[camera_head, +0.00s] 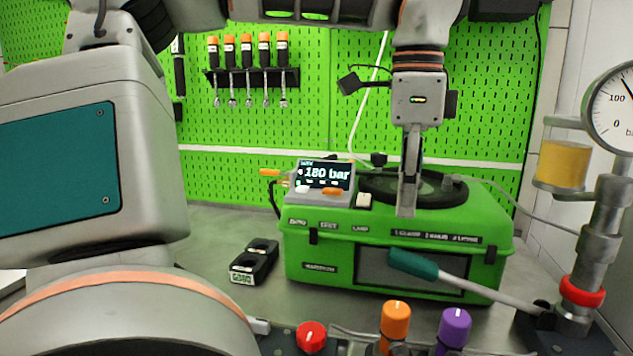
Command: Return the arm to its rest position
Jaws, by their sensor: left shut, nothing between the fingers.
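My left arm comes in from the left, crosses the top of the view and bends down. Its left gripper (407,205) points straight down and is shut and empty. In the picture it overlaps the front part of the green pump case (300,262). I cannot tell whether its tips touch the case or hang above it. The case has a small display (325,174) reading 180 bar and a round dark part (440,190) on top, partly hidden behind the gripper. My right gripper is not in view.
A lever with a teal handle (412,264) crosses before the case. A pressure gauge (612,108) and metal pipe stand at right. Orange (395,320), purple (454,327) and red (311,337) knobs are in front. A small black device (255,262) lies left. A green pegboard (260,140) stands behind.

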